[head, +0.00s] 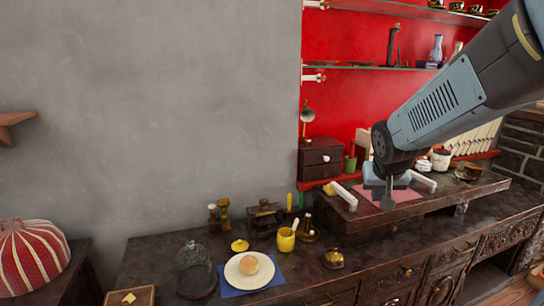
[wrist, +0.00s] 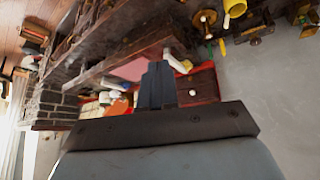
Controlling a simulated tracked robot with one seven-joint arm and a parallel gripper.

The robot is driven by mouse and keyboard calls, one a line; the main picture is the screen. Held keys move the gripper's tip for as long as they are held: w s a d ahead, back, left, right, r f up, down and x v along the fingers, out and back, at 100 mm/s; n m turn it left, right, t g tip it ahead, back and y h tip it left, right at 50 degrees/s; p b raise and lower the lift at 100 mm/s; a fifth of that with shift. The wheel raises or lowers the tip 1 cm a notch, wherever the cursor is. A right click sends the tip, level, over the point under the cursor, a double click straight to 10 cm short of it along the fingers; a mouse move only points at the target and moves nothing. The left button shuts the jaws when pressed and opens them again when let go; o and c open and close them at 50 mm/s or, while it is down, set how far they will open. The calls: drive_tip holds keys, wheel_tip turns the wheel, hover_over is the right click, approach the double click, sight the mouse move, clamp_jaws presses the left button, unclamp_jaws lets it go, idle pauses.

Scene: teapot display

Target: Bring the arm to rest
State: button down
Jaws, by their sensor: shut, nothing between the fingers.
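My gripper (head: 388,200) hangs at the end of my blue-grey arm, which reaches in from the upper right in the head view. It points down over the raised wooden shelf with a pink mat (head: 402,196). In the wrist view my gripper (wrist: 156,68) shows as two dark fingers pressed together, with nothing between them. The pink mat (wrist: 132,69) shows just beyond the fingers there. I cannot tell the exact height of the fingertips above the mat.
A dark carved sideboard (head: 400,250) runs along the wall. On it stand a white plate (head: 238,279) with a round bun, a yellow cup (head: 286,239), a brass lidded pot (head: 333,259) and a glass dome (head: 194,270). Glass shelves (head: 370,68) hang on the red wall behind.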

drive_tip(key=s+a+r+y, duration=0.1)
drive_tip(key=s+r, duration=0.2)
drive_tip(key=s, duration=0.5)
drive_tip(key=s+a+r+n+g, duration=0.1)
drive_tip(key=s+r, duration=0.2)
drive_tip(key=s, duration=0.6)
drive_tip(key=shift+s+a+n+y, duration=0.2)
drive_tip(key=shift+a+n+y, duration=0.1)
drive_tip(key=shift+y, duration=0.1)
drive_tip(key=shift+r, duration=0.1)
